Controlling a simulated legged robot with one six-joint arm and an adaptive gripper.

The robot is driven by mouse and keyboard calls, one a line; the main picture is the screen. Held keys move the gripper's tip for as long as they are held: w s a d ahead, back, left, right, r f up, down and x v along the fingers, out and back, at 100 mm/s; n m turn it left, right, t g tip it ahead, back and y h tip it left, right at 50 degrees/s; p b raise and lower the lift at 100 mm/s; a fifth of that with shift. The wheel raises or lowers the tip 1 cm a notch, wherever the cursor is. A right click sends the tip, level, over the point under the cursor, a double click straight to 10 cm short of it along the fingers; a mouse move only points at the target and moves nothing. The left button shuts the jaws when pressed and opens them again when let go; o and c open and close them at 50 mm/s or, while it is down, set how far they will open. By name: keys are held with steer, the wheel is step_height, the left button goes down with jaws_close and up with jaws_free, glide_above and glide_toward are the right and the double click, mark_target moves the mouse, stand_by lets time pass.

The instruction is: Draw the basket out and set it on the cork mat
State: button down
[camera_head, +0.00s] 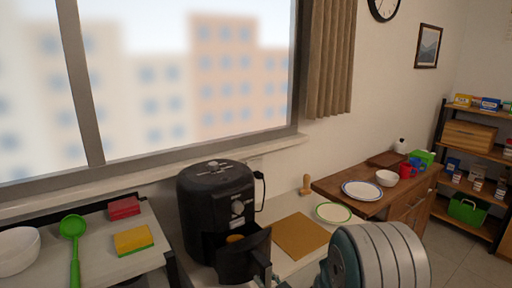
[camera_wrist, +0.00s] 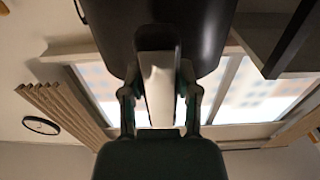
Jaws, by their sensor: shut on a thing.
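The black air fryer (camera_head: 212,205) stands on the counter below the window. Its black basket (camera_head: 243,262) shows drawn forward from the fryer's front, with something orange-brown (camera_head: 235,239) at its top. I cannot tell whether its back end is still inside. In the wrist view the dark basket (camera_wrist: 110,25) fills the top middle, with its pale-faced handle (camera_wrist: 158,88) between the fingers of my gripper (camera_wrist: 160,108). My gripper is shut on the handle. The brown cork mat (camera_head: 301,236) lies flat and bare to the right of the fryer.
A green-rimmed plate (camera_head: 333,213) and a wooden pestle-like thing (camera_head: 306,185) are behind the mat. My pale arm (camera_head: 385,258) covers the lower right. On the left counter are a white bowl (camera_head: 17,250), a green ladle (camera_head: 73,245), a sponge (camera_head: 133,240) and a red block (camera_head: 124,207).

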steer(key=v, duration=0.7)
steer(key=shift+s+d, duration=0.2)
steer(key=shift+s, duration=0.05)
stand_by(3.0)
steer(key=shift+s+r, duration=0.1)
